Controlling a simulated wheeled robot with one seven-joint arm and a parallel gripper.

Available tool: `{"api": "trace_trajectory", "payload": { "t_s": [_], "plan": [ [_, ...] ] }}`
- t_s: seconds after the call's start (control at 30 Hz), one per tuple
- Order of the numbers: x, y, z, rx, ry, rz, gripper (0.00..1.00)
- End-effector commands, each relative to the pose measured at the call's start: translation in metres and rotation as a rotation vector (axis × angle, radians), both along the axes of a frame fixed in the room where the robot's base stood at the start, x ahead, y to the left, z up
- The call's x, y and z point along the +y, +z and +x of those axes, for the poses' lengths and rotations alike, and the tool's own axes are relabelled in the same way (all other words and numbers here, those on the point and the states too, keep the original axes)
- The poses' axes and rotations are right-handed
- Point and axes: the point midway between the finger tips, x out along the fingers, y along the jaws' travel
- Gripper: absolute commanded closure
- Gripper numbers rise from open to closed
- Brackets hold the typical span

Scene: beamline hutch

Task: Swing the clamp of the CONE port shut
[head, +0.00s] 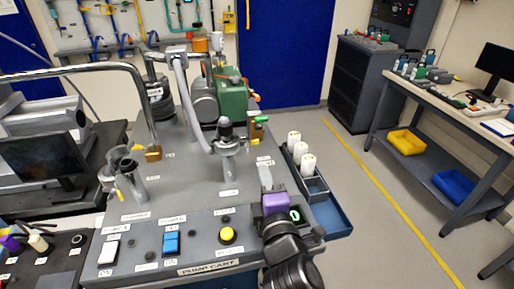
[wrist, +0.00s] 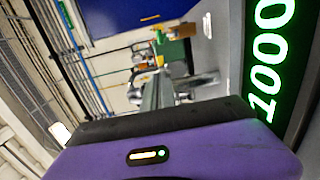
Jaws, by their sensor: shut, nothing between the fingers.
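On the grey pump cart top, a steel port (head: 228,147) with a hose from above stands in the middle. A brass-and-green part (head: 257,128) sits to its right. A second, open steel port (head: 132,186) stands at the left, with a small yellow part at its side. A brass piece (head: 153,153) lies behind it. The small labels are too blurred to tell which port is CONE. My gripper (head: 265,172), with a purple body, is over the cart's right side, in front of the middle port and apart from it. Its fingers are together and empty; they also show in the wrist view (wrist: 158,92).
The front panel has a white switch (head: 108,252), a blue switch (head: 171,243) and a yellow button (head: 228,235). A side tray (head: 330,215) with white cylinders (head: 301,155) flanks the cart. A bent metal pipe crosses above the left port. Floor is clear at right.

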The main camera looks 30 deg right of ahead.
Motion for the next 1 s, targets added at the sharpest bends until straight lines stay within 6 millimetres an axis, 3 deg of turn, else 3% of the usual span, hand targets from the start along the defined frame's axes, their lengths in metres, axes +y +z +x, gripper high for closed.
{"api": "trace_trajectory", "payload": {
  "t_s": [0.3,0.5,1.0],
  "plan": [
    [-0.02,0.002,0.061,-0.002,-0.001,0.002,1.0],
    [-0.028,0.002,0.086,-0.002,0.001,0.002,1.0],
    [-0.031,0.0,0.096,-0.001,0.001,0.003,1.0]
  ]
}}
